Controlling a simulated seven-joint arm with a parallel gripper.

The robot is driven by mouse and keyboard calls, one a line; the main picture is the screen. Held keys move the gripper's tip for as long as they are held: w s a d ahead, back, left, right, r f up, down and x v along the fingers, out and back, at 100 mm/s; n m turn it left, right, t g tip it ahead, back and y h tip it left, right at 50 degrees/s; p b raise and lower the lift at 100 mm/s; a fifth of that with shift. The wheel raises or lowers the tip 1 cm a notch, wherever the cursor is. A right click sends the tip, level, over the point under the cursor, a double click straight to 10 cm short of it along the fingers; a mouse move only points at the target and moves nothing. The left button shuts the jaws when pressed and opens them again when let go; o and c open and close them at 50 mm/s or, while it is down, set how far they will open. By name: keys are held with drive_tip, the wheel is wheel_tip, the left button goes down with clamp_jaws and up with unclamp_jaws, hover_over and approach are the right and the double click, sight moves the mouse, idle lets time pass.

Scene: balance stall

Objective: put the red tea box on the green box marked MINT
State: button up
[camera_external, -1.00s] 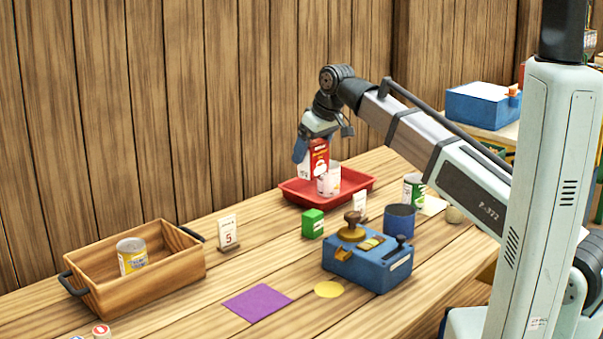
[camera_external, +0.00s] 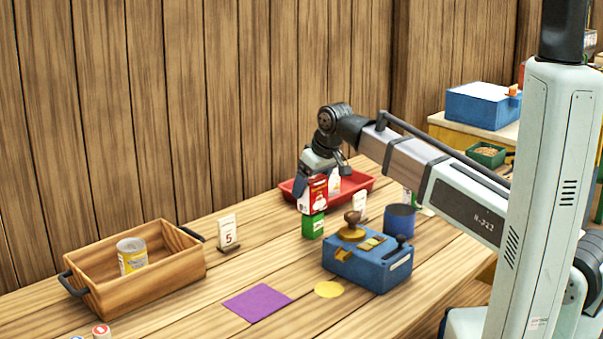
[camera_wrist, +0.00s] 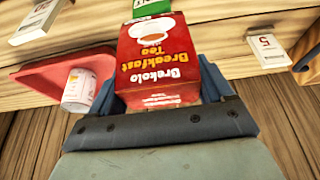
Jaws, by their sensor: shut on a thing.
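The red tea box (camera_external: 313,194) is in my gripper (camera_external: 302,184), which is shut on it. In the wrist view the box (camera_wrist: 157,60) lies between the two blue fingers (camera_wrist: 165,98), its "Breakfast Tea" print showing. The green box (camera_external: 313,226) stands on the table directly below the tea box in the outside view. In the wrist view only a small green part (camera_wrist: 150,8) shows past the tea box's far end. The tea box's lower edge appears at or just above the green box's top; I cannot tell whether they touch.
A red tray (camera_external: 358,184) with a white can (camera_external: 334,181) stands just behind. A blue stamp box (camera_external: 368,262) and a dark blue cup (camera_external: 399,219) are at the front right. A number card (camera_external: 228,232) and a wooden crate (camera_external: 190,262) are left. Table left of the green box is clear.

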drive_tip(key=shift+f, duration=0.4)
drive_tip(key=shift+f, duration=0.2)
drive_tip(key=o, duration=0.9)
drive_tip(key=shift+o, duration=0.2)
drive_tip(key=shift+r, duration=0.15)
drive_tip(key=v, duration=1.2)
drive_tip(key=shift+w, duration=0.1)
